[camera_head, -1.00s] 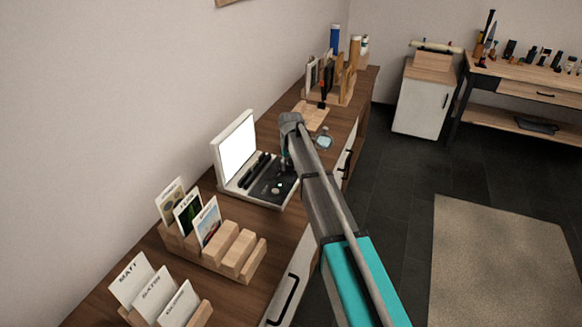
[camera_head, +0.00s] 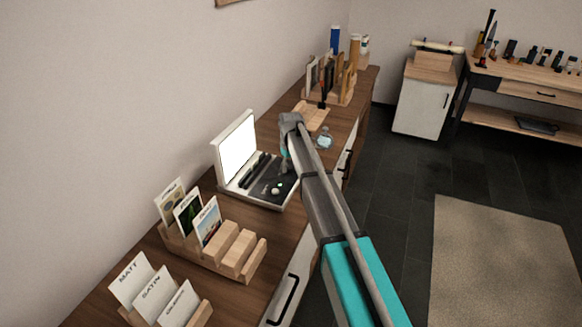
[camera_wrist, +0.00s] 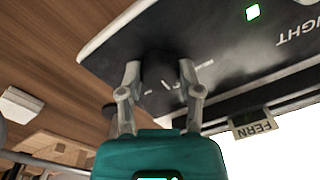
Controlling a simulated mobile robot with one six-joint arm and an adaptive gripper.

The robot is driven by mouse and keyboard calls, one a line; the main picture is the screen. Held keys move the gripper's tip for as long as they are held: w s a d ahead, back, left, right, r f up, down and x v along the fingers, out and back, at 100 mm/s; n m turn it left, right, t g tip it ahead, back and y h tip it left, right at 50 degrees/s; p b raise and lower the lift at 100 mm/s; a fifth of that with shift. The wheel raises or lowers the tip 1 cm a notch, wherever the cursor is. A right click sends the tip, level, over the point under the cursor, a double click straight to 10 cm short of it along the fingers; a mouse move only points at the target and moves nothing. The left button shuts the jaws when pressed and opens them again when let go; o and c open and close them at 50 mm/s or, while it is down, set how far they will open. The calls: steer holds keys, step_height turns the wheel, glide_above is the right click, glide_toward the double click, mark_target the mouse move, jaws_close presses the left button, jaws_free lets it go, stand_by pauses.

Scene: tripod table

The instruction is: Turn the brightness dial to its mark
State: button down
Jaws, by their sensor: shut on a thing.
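The brightness dial (camera_wrist: 158,68) is a dark round knob on the black control panel (camera_wrist: 225,60) in the wrist view. My gripper (camera_wrist: 160,75) has one finger on each side of the knob and is shut on it. Small white marks show on the panel close to the knob, but I cannot tell which is the target mark. A green light (camera_wrist: 253,12) glows on the panel. In the head view the panel belongs to a white case (camera_head: 262,202) with a bright upright screen (camera_head: 238,150). There my gripper (camera_head: 287,168) hides the dial.
Card holders (camera_head: 225,255) stand on the wooden counter (camera_head: 130,290) in front of the case. A small board (camera_head: 312,117) and a rack of tools (camera_head: 335,95) lie behind it.

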steer(key=shift+s+a, duration=0.1)
steer(key=shift+c, duration=1.6)
jaws_free()
steer(key=shift+o, duration=0.2)
steer(key=s+d+r+m+p, duration=0.2)
steer(key=s+d, duration=0.4)
steer(key=s, duration=0.5)
steer(key=s+d+r+m+p, duration=0.3)
steer(key=s+d, duration=0.3)
steer(key=s, duration=0.5)
steer(key=s+d+r+m+p, duration=0.2)
steer(key=s+d, duration=0.4)
steer(key=s, duration=0.5)
steer(key=shift+s+d+r+p, duration=0.15)
steer(key=shift+r+p, duration=0.3)
